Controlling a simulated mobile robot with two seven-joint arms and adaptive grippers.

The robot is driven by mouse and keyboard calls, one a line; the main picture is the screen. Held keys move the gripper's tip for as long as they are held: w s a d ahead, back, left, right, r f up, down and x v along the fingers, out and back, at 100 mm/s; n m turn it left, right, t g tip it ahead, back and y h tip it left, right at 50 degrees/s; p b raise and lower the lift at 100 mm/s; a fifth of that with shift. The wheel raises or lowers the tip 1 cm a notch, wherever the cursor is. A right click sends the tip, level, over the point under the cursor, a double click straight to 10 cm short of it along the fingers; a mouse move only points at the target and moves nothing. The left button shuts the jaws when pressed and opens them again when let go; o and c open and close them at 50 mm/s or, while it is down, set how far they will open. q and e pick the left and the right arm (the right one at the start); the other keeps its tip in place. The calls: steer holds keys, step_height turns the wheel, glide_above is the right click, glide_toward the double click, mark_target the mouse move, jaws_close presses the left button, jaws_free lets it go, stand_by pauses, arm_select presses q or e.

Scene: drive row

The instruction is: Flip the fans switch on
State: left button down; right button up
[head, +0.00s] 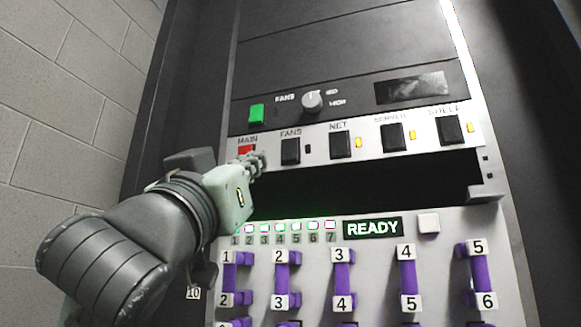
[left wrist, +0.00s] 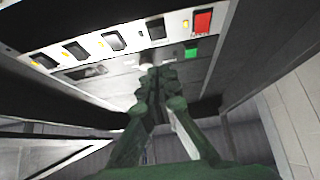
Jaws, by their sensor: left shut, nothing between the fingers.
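The FANS switch (head: 290,151) is a black rocker on the white strip in the head view, between the red MAIN switch (head: 246,149) and the NET switch (head: 340,145). The small lamp beside FANS (head: 308,149) is dark. My left gripper (head: 258,162) is shut and empty at the strip's lower edge, below MAIN and lower left of FANS. In the left wrist view its fingers (left wrist: 155,78) are together, pointing toward the panel; the FANS switch (left wrist: 152,29) shows beyond the tips, apart from them in the picture. My right gripper is not in view.
Lamps beside NET (head: 359,142), SERVER (head: 412,134) and the last switch are lit yellow. Above are a green button (head: 257,113) and a FANS knob (head: 312,102). Below are a dark open slot (head: 370,185), a READY display (head: 373,229) and purple cables (head: 408,277).

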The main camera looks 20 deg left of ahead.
arm_select(q)
steer(key=shift+s, duration=0.2)
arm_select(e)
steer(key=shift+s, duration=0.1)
arm_select(q)
steer(key=shift+r, duration=0.1)
steer(key=p, duration=0.3)
glide_toward(288, 153)
step_height(288, 153, up, 5)
steer(key=w, duration=0.2)
steer(key=w+f, duration=0.1)
steer(key=w, duration=0.1)
steer(key=shift+w+d+f, duration=0.1)
steer(key=shift+w, duration=0.3)
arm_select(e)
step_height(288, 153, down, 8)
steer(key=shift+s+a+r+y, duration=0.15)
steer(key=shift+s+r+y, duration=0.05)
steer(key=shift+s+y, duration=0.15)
arm_select(q)
steer(key=shift+f, duration=0.1)
